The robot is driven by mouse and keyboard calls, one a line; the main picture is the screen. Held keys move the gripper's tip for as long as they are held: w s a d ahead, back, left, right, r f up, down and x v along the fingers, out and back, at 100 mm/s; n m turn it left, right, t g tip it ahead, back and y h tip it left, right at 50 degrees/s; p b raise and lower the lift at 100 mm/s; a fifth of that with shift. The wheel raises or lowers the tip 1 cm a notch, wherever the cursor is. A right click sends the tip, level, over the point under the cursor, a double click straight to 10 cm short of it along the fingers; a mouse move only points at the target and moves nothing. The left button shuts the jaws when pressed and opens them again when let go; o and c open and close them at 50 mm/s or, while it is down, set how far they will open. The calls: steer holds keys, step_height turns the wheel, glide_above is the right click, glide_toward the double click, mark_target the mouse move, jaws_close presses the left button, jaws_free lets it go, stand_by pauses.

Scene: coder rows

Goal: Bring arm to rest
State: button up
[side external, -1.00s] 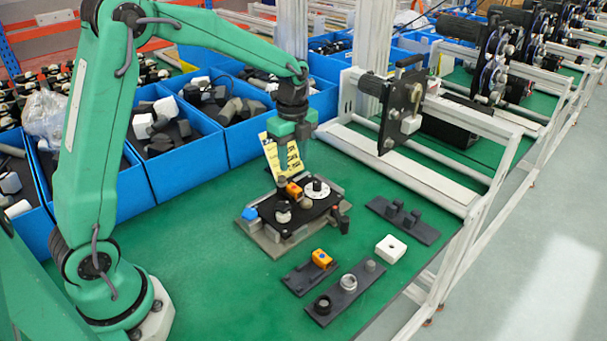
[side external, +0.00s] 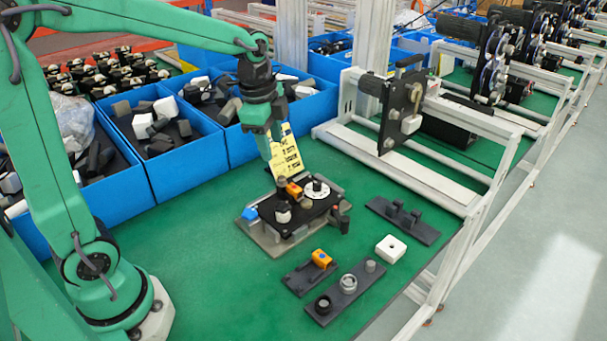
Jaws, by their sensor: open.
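My gripper (side external: 270,148) is green and dark grey and hangs pointing down, above and behind the black fixture plate (side external: 312,207). It is open and holds nothing that I can see; the gap between its fingers is hard to make out from this side. The fixture plate lies on a grey base and carries an orange part (side external: 294,191), a white round dial (side external: 317,188) and a white knob (side external: 282,212).
Blue bins (side external: 185,165) full of parts line the back of the green table (side external: 220,285). Dark trays (side external: 345,290) with parts and a white block (side external: 390,248) lie front right. A white frame (side external: 400,180) bounds the right side.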

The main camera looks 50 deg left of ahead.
steer(key=s+d+r+n+t, duration=0.1)
steer(key=s+n, duration=0.5)
steer(key=s, duration=0.2)
steer(key=s+d+r+n+t, duration=0.1)
steer(key=s+r+n+t, duration=0.1)
steer(key=s+n, duration=0.3)
steer(key=s, duration=0.2)
steer(key=shift+s+n+t, duration=0.3)
steer(key=shift+s+n, duration=0.1)
